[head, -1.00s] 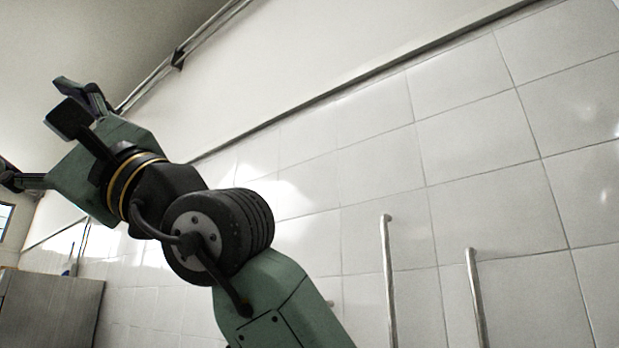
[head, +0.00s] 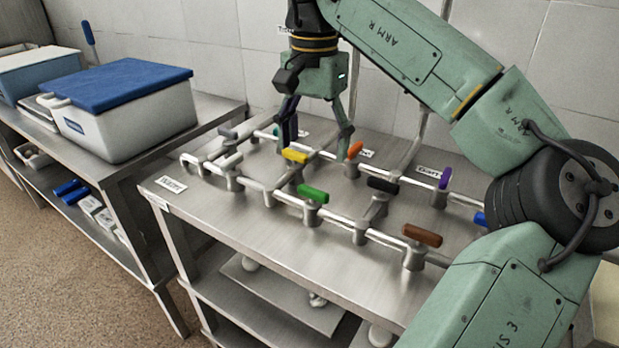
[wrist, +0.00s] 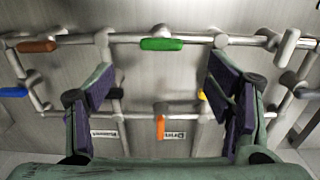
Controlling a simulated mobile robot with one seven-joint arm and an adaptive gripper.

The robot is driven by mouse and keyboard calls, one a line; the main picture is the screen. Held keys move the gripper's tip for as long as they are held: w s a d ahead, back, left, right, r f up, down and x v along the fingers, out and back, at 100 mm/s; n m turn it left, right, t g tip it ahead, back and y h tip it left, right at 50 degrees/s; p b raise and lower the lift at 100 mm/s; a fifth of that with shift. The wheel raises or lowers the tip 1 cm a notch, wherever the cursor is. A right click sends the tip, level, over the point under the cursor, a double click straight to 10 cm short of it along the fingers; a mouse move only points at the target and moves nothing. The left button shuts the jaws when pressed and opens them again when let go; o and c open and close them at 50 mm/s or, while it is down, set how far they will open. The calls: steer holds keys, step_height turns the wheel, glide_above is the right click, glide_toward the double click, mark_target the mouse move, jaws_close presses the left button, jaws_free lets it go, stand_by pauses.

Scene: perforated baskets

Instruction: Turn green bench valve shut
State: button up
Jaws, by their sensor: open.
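The green valve handle (head: 314,194) sits on the front pipe of the steel bench in the head view, lying roughly along the pipe. In the wrist view the green handle (wrist: 162,44) is at top centre, also in line with its pipe. My gripper (head: 318,146) points down over the rear pipe, behind the green handle. In the wrist view my gripper (wrist: 166,92) has its two fingers wide apart with nothing between the pads. The green handle appears beyond the fingertips, apart from them.
Close by are a yellow handle (head: 294,156), an orange one (head: 354,149), a black one (head: 382,185), a brown one (head: 421,235) and a purple one (head: 445,178). A blue-lidded white box (head: 120,110) stands on another steel table at left.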

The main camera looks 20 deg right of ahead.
mark_target(313, 189)
step_height(313, 189, down, 9)
steer(key=shift+r+p, duration=0.1)
steer(key=shift+p, duration=0.3)
steer(key=shift+c, duration=0.3)
steer(key=c, duration=1.1)
